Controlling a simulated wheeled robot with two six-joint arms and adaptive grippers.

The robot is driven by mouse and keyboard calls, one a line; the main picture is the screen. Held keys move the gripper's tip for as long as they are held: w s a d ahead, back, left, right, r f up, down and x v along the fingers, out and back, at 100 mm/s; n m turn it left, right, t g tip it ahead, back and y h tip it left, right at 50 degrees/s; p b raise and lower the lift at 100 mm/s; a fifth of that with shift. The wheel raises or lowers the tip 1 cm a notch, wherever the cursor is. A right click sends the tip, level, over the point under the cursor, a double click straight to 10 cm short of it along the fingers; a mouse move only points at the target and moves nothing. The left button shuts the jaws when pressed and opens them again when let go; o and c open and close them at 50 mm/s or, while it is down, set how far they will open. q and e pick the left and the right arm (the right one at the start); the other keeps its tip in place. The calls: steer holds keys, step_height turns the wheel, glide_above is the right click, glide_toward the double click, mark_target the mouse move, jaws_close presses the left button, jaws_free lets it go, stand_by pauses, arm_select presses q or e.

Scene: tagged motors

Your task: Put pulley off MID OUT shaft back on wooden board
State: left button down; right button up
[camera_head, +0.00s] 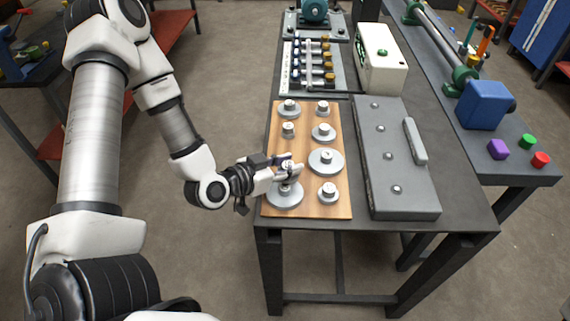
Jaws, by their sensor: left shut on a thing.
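The wooden board (309,205) lies on the near left part of the dark table and bears several grey metal pulleys with raised hubs in two columns. A large pulley (285,198) sits at its near left, and another large pulley (326,163) is right of my gripper. My left gripper (289,169) reaches in from the left over the board's left column, low and close to the pulleys. It is shut on a small pulley, mostly hidden by the fingers. I cannot tell whether that pulley touches the board. My right gripper is not in view.
Behind the board are a shaft assembly (315,65), a cream box (382,58) and a green motor (315,12). A second bench with a blue block (485,104) stands to the right.

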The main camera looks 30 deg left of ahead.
arm_select(q)
steer(key=shift+w+a+r+p, duration=0.1)
steer(key=shift+w+a+p, duration=0.15)
steer(key=shift+w+p, duration=0.25)
steer(key=shift+w+a+r+p, duration=0.1)
steer(key=shift+w+a+p, duration=0.15)
steer(key=shift+w+p, duration=0.2)
steer(key=w+a, duration=0.2)
steer(key=w+a+f+p, duration=0.1)
steer(key=w+a, duration=0.1)
steer(key=shift+w, duration=0.3)
step_height(320, 180, down, 3)
steer(key=shift+d+f, duration=0.15)
steer(key=shift+w+f, duration=0.15)
steer(key=shift+f, duration=0.1)
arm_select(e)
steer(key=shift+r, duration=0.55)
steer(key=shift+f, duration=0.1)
arm_select(q)
steer(key=c, duration=0.8)
jaws_free()
steer(key=shift+f+b, duration=0.1)
steer(key=shift+b, duration=0.2)
steer(key=shift+c, duration=0.2)
